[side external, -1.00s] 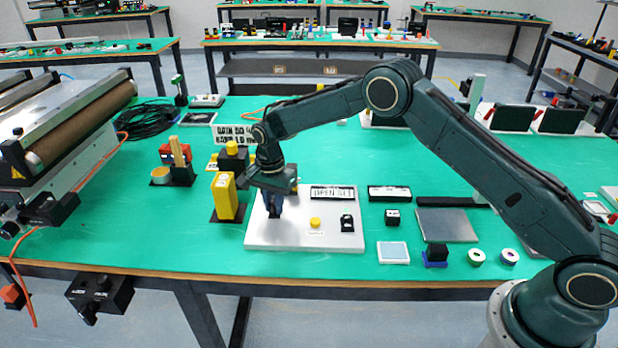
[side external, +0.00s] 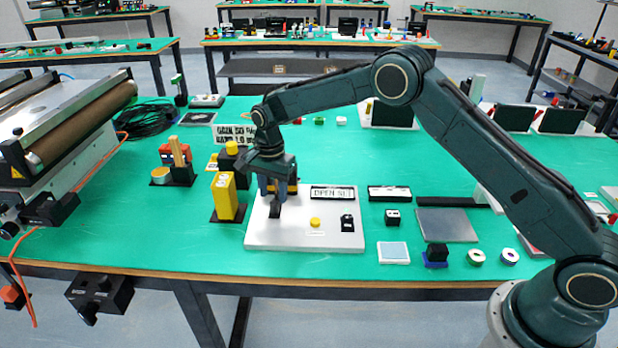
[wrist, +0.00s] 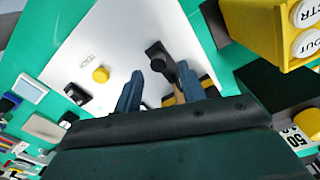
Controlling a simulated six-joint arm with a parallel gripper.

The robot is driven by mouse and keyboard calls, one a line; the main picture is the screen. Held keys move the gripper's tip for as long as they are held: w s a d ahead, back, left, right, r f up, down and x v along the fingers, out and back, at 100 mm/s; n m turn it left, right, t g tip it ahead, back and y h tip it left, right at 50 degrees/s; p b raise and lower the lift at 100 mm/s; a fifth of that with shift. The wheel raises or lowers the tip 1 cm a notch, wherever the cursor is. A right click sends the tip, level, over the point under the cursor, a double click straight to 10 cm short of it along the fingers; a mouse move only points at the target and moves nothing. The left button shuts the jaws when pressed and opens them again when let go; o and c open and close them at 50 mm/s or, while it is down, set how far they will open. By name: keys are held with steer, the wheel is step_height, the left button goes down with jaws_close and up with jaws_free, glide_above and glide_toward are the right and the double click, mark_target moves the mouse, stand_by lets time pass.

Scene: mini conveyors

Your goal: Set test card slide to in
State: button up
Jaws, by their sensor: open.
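A white panel (side external: 290,237) lies on the green bench. A black handle, apparently the test card slide (side external: 275,210), stands on its left part under my gripper (side external: 272,188). In the wrist view the black handle (wrist: 158,54) lies ahead of and between the two blue fingertips of my gripper (wrist: 159,75). The fingers are open, with a clear gap between them. A yellow-and-black striped piece (wrist: 206,82) shows behind the right finger, partly hidden.
The panel also carries a yellow button (side external: 315,221), a black switch (side external: 347,223) and a display (side external: 332,193) reading "OPEN SET". A tall yellow box (side external: 225,196) stands close to the left. A roller machine (side external: 70,140) fills the far left.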

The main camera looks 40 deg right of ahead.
step_height(320, 180, up, 10)
stand_by(0.5)
steer(key=s+d+r+n+t, duration=0.1)
steer(key=s+d+r+n, duration=0.2)
steer(key=s+r, duration=0.6)
steer(key=s+d+r+n+t, duration=0.2)
steer(key=s+d+r+n, duration=0.15)
steer(key=s+r, duration=0.6)
steer(key=s+d+f+n+t, duration=0.1)
steer(key=s+f+n, duration=0.1)
steer(key=s, duration=0.9)
steer(key=s+d+f+n+t, duration=0.1)
steer(key=s+n, duration=0.4)
steer(key=s, duration=0.7)
steer(key=shift+d+f+t, duration=0.3)
steer(key=shift+d+f, duration=0.15)
steer(key=shift+f, duration=0.1)
